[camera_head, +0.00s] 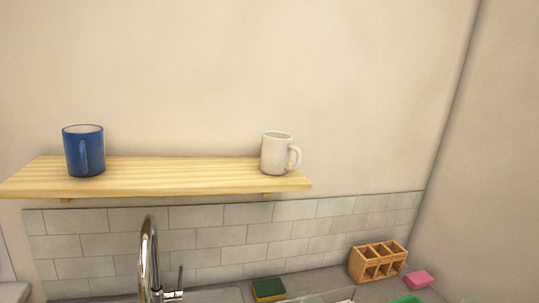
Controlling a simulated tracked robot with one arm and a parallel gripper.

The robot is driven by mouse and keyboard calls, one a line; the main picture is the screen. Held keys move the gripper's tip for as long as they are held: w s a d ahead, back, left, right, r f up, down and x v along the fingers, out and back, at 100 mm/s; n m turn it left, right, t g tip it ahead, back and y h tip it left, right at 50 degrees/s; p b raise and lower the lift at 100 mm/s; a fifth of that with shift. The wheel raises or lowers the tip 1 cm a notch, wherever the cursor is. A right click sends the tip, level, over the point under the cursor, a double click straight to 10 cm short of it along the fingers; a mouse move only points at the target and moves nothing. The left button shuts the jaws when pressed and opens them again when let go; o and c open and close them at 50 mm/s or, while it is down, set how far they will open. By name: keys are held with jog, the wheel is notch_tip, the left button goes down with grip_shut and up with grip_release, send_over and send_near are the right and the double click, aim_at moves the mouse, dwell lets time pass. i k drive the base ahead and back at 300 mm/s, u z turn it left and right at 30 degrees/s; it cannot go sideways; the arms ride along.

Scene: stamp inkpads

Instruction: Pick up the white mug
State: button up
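The white mug (276,155) stands upright near the right end of a wooden wall shelf (180,171). Its handle points to the right. My gripper does not show in the head camera view, so I cannot see where it is relative to the mug or whether it is open.
A blue mug (84,151) stands on the shelf's left part. Below are a chrome faucet (149,258), a green and yellow sponge (268,290), a wooden divided holder (378,262) and a pink block (419,279). The shelf between the mugs is clear. A wall rises at the right.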

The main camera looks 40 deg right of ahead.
aim_at(277, 147)
jog(key=i, duration=0.95)
